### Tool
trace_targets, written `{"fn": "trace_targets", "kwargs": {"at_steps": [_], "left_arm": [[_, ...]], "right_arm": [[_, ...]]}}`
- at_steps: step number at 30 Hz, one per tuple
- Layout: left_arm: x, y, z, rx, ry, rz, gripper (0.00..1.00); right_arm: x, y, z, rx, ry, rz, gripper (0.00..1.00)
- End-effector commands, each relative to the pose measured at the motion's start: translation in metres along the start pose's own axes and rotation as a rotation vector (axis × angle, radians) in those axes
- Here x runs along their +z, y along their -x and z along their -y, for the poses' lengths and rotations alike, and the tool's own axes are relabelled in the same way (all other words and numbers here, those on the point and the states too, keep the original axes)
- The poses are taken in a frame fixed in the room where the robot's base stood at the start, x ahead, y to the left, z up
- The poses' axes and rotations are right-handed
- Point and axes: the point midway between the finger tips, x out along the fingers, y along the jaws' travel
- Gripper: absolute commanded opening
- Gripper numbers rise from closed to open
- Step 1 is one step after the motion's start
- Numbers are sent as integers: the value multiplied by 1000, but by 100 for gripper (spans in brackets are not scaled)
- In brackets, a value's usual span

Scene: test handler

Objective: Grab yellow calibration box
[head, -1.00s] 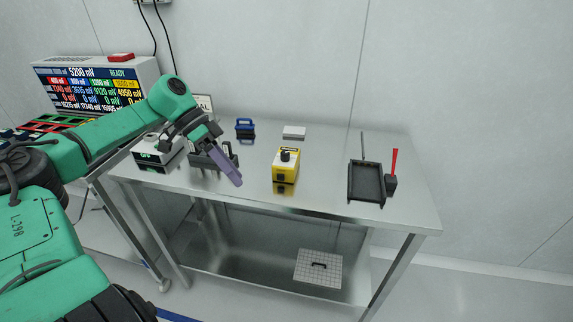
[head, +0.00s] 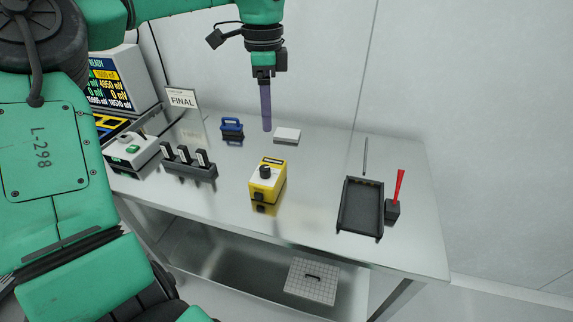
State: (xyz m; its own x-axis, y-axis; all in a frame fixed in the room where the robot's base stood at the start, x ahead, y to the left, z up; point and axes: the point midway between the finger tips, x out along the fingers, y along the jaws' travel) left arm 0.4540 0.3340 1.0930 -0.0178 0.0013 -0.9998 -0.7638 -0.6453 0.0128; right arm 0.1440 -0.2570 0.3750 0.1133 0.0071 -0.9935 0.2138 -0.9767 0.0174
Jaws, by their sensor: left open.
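The yellow calibration box (head: 272,187) stands upright near the middle of the steel table. It has a white top panel and a black knob. My left gripper (head: 266,122) points down above the back of the table, behind and above the box in the picture, and apart from it. Its fingers look like one purple bar from this side, so the gap between them is hidden. Nothing shows between the fingers. My right gripper is not in view.
A black rack (head: 190,168) and a white-topped device (head: 131,152) stand left of the box. A blue-handled item (head: 232,129) and white block (head: 287,135) lie behind. A black tray (head: 348,221) and red-handled holder (head: 393,209) stand right. The table (head: 305,215) is bare between box and tray.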

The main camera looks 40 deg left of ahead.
Motion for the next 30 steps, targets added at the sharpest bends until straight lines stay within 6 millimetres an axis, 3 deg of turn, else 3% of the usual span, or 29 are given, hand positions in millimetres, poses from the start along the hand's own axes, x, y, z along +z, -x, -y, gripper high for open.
{"fn": "trace_targets", "kwargs": {"at_steps": [3,9,11,22,29,30], "left_arm": [[0,-16,0,4,0,0,70],[0,-67,-1,6,-1,-1,70],[0,-79,-1,5,-1,-1,70],[0,-137,2,4,0,-1,70],[0,-145,2,0,0,-2,70],[0,-145,2,0,0,-2,62]], "right_arm": [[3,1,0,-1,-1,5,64],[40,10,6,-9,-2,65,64],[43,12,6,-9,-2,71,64],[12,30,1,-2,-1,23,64],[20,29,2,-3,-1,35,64],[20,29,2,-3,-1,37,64]]}}
